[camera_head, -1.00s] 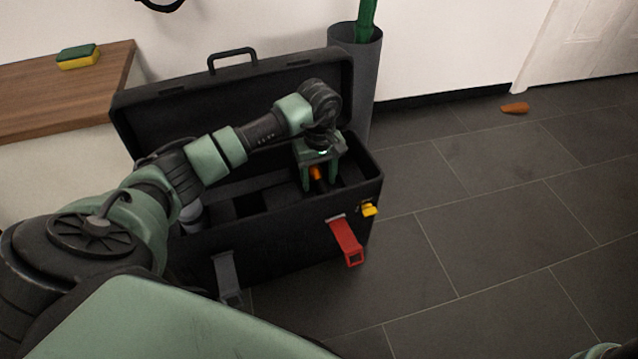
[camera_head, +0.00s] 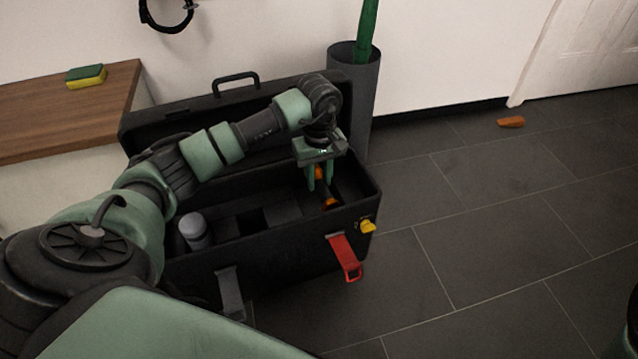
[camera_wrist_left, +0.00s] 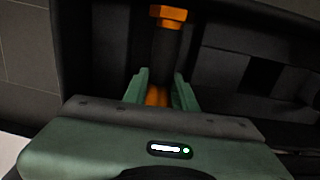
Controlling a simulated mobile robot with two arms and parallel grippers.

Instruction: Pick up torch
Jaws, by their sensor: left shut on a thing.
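The torch (camera_head: 326,192) is a slim dark tool with orange parts, in the right end of the open black toolbox (camera_head: 290,253). My left gripper (camera_head: 319,184) reaches down over that end and is shut on the torch. In the left wrist view the gripper fingers (camera_wrist_left: 158,95) close on an orange part of the torch. Its dark shaft and orange end (camera_wrist_left: 168,14) stick out beyond them. I cannot tell whether the torch still touches the box floor. My right gripper is out of view.
A grey cylinder (camera_head: 194,231) stands in the box's left compartment. The raised lid (camera_head: 180,114) is behind my arm. A red latch (camera_head: 345,259) hangs open in front. A dark bin (camera_head: 357,90) stands behind the box. A sponge (camera_head: 86,76) lies on the wooden top. Floor at right is mostly clear.

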